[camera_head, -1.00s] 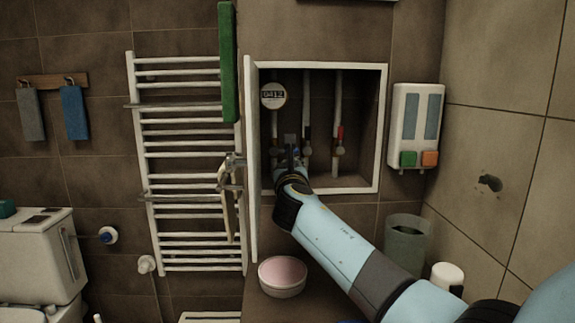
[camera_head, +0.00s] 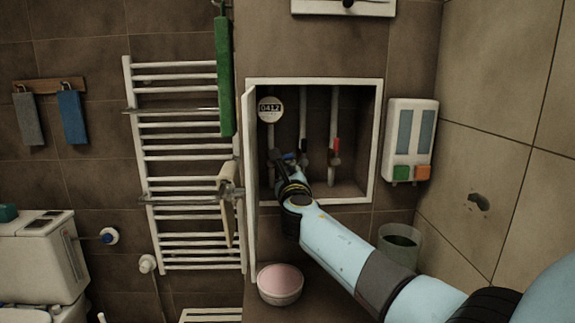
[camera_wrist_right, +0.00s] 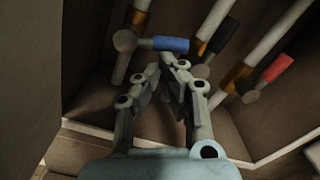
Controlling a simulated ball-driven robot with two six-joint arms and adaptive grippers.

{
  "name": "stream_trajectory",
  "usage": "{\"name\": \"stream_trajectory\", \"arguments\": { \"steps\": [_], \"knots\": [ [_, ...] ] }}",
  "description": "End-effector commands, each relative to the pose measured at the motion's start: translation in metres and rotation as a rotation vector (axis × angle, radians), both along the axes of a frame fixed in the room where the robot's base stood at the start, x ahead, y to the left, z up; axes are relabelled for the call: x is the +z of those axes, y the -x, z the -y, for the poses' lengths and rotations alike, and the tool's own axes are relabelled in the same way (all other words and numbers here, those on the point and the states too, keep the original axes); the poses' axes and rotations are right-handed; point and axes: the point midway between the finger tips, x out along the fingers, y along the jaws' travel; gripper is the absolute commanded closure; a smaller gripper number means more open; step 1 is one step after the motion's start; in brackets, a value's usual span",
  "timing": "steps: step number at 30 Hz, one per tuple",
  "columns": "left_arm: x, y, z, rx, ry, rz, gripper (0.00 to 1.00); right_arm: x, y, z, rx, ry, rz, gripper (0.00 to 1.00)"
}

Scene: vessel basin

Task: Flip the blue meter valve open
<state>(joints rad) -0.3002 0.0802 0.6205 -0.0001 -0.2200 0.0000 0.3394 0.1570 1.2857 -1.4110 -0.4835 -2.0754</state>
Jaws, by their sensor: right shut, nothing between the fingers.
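The blue valve handle (camera_wrist_right: 165,44) sticks out sideways from its round hub (camera_wrist_right: 125,41), across its pipe, in the right wrist view. In the head view only a small bit of blue (camera_head: 289,156) shows beside my gripper, at the meter's pipe. The round meter (camera_head: 270,110) reading 0412 is above on that pipe. My right gripper (camera_wrist_right: 175,64) is shut and empty, its fingertips close to the blue handle, just below it in the wrist view. I cannot tell whether they touch. My left gripper is not in view.
A black handle (camera_wrist_right: 222,34) and a red handle (camera_wrist_right: 277,67) sit on the neighbouring pipes. The white recess frame (camera_head: 376,140) and its open door (camera_head: 251,195) bound the space. A soap dispenser (camera_head: 410,140) hangs at right; a bowl (camera_head: 280,283) stands below.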

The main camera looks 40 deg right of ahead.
Motion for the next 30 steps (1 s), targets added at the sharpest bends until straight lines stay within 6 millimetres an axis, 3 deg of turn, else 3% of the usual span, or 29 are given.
{"name": "stream_trajectory", "arguments": {
  "steps": [1,9,30],
  "knots": [
    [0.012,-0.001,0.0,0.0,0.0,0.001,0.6,0.008,0.0,0.001,0.0,0.033,-0.019,1.0],
    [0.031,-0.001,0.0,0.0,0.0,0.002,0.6,0.014,0.001,0.002,0.0,0.184,-0.112,1.0],
    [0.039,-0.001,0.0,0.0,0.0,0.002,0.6,0.017,0.001,0.002,0.0,0.177,-0.106,1.0]
  ]
}}
